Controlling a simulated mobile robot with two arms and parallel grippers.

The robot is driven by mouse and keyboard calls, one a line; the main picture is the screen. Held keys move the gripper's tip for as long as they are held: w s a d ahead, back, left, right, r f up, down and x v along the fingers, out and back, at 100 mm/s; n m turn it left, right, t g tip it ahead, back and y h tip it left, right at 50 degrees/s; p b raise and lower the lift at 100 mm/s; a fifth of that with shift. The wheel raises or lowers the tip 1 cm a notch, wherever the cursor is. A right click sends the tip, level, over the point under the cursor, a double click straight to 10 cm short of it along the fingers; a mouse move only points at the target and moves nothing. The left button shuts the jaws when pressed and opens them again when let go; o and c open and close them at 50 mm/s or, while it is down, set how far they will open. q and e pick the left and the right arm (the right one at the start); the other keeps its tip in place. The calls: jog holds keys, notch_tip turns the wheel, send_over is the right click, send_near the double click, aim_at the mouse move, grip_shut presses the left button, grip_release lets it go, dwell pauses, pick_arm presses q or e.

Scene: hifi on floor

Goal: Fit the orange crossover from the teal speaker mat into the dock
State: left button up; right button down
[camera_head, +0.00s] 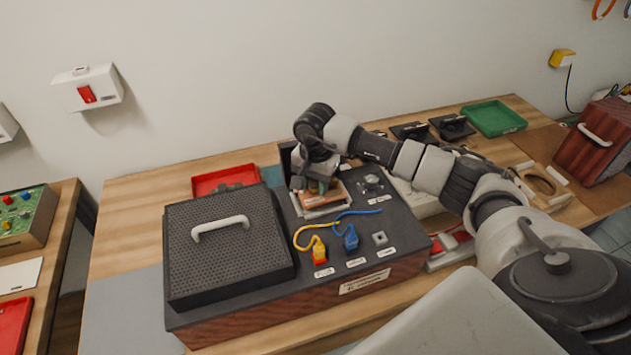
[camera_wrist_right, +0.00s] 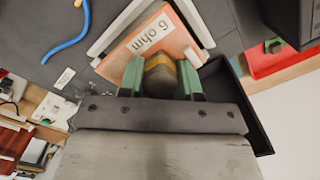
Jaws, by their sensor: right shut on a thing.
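I cannot tell whether the board is fully seated. My right gripper (camera_head: 319,184) is shut on the crossover; its green fingers (camera_wrist_right: 162,79) grip a dark and yellow part on the board. My left gripper is not in view.
A teal mat (camera_head: 272,175) and a red tray (camera_head: 222,180) lie behind the unit. A black speaker grille with a handle (camera_head: 225,235) covers its left part. Yellow and blue cables (camera_head: 338,222) run just in front of the dock. A green tray (camera_head: 493,118) stands at the back right.

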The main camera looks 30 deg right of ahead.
jog(key=shift+f+b, duration=1)
jog(key=shift+f, duration=0.25)
jog(key=c, duration=1.2)
grip_release()
jog(key=o, duration=0.5)
jog(key=shift+s+r, duration=0.15)
jog(key=shift+s, duration=0.05)
jog(key=shift+w, duration=0.1)
jog(key=shift+w+r, duration=0.1)
jog(key=shift+r, duration=0.35)
notch_tip(320, 180, up, 10)
jog(key=shift+f+b, duration=0.15)
jog(key=shift+b, duration=0.85)
jog(key=shift+s, duration=0.2)
